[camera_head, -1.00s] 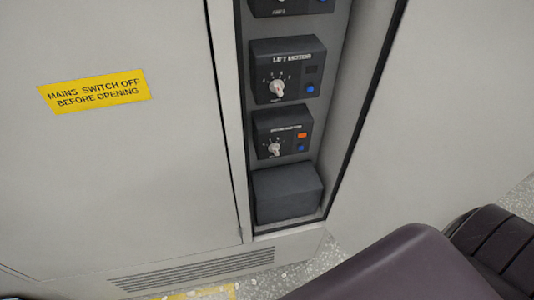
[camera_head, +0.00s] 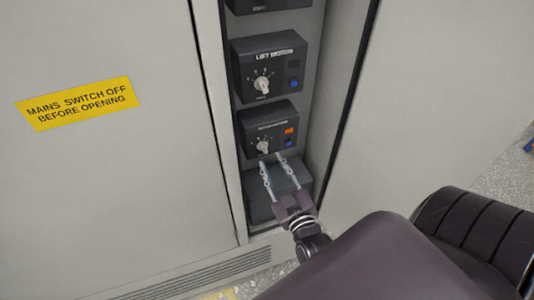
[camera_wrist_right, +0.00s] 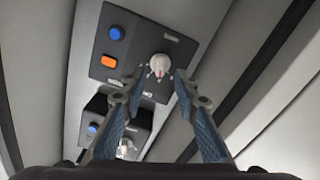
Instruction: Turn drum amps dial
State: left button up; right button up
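A dark control box with a white dial (camera_head: 263,146), an orange button and a blue button sits low in the cabinet recess. Its label is too small to read, so I cannot tell if it is the drum amps dial. My right gripper (camera_head: 272,162) is open and empty just below and in front of this dial. In the right wrist view, the dial (camera_wrist_right: 160,66) with a red mark appears between the fingertips (camera_wrist_right: 160,74); I cannot tell whether they touch it. My left gripper is not in view.
Above is a box labelled "LIFT" with its own dial (camera_head: 262,84) and blue button. Another box (camera_head: 268,4) is cut off at the top edge. A plain dark box (camera_head: 260,198) lies below, partly behind my gripper. Cabinet walls flank the recess; a yellow sign (camera_head: 77,103) is left.

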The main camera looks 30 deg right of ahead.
aim_at(265, 151)
jog(key=x, duration=0.4)
jog(key=shift+w+p, duration=0.3)
jog(key=shift+w, duration=0.1)
grip_shut()
